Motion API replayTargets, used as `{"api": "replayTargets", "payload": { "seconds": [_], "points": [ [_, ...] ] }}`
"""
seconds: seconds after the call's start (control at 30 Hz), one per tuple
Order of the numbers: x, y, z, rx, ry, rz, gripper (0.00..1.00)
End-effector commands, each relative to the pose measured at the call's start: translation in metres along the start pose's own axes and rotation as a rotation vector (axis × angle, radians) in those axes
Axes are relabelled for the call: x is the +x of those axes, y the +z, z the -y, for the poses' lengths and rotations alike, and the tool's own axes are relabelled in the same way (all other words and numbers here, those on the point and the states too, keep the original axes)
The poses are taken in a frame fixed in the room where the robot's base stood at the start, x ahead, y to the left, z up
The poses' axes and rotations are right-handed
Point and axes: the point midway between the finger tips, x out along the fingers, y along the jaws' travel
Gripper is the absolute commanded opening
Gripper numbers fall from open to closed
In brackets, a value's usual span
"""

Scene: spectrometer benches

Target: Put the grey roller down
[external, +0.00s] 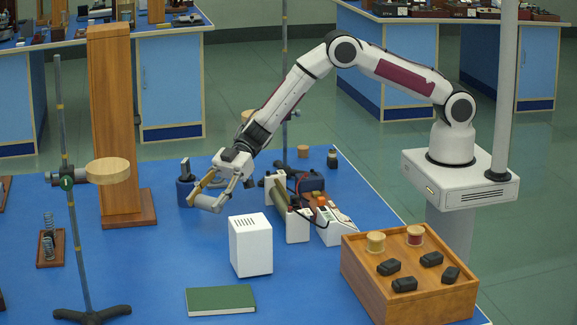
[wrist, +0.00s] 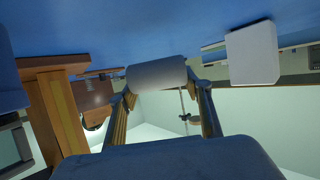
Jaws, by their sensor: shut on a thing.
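My gripper (external: 206,194) is low over the blue bench, beside the blue pot, with its fingers pointing down and left. It is shut on the grey roller (external: 208,203). In the wrist view the roller (wrist: 157,75) is a smooth grey cylinder lying across between the two fingertips (wrist: 160,85), with its ends against them. The roller is close to the bench top; I cannot tell whether it touches the surface.
A dark blue pot (external: 186,193) is just left of the roller, and a tall wooden pillar (external: 112,130) stands beyond it. A white box (external: 250,246) is in front to the right. A green book (external: 220,300) lies nearer. Bare blue bench is front-left of the roller.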

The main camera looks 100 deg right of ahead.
Motion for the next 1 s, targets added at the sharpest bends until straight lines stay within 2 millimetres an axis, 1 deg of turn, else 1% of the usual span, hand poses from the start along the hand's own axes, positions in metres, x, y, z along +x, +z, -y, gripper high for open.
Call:
{"api": "replayTargets", "payload": {
  "seconds": [0.17,0.3,0.47,1.0],
  "points": [
    [0.005,0.012,0.000,0.001,-0.001,0.001,0.21],
    [0.011,0.027,0.000,0.002,-0.001,0.002,0.21],
    [0.016,0.039,0.000,0.001,0.000,0.001,0.21],
    [0.018,0.044,0.000,0.000,0.000,0.000,0.21]
  ]
}}
